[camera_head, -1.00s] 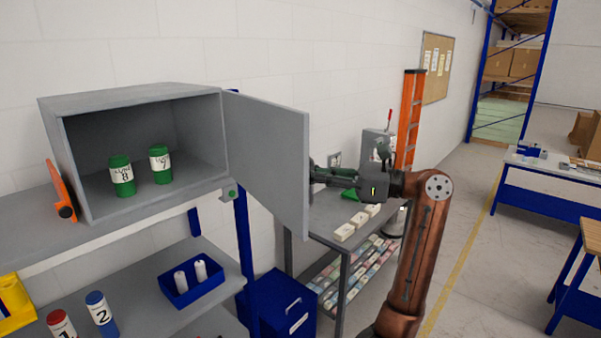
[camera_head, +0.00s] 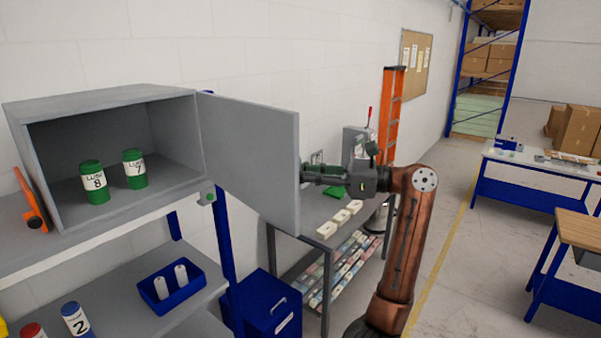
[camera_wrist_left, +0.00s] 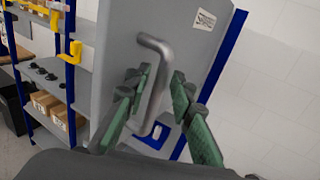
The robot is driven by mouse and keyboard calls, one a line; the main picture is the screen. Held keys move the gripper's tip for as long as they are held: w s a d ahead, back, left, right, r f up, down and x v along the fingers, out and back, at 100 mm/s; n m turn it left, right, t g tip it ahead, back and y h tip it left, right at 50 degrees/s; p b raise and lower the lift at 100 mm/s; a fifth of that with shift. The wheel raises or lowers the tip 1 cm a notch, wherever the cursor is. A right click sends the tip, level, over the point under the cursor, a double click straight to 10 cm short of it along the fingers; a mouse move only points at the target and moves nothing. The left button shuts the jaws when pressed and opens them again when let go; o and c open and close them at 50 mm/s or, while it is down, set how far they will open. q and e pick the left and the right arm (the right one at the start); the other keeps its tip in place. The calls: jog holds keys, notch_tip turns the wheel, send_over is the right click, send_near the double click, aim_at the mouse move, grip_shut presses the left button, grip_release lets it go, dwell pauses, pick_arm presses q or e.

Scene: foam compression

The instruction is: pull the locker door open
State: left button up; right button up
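The grey locker (camera_head: 105,98) sits on the shelf at left in the head view, with its front open. Its door (camera_head: 255,155) stands swung out to the right. My left gripper (camera_head: 312,172) is at the outer face of the door near its free edge. In the left wrist view, the door (camera_wrist_left: 115,65) fills the middle and carries a bent metal handle (camera_wrist_left: 163,55). The green-padded fingers of my left gripper (camera_wrist_left: 160,85) are apart, one on each side of the handle, with gaps showing. My right gripper is in neither view.
Two green canisters (camera_head: 94,182) stand inside the locker. A blue bin (camera_head: 172,290) with white bottles is on the lower shelf. A grey table (camera_head: 310,212) with white blocks and an orange ladder (camera_head: 391,110) lie beyond the door.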

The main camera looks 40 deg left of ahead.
pick_arm(q)
jog(key=shift+o, duration=0.3)
jog(key=shift+s+a, duration=0.15)
jog(key=shift+a, duration=0.1)
jog(key=v, duration=1.2)
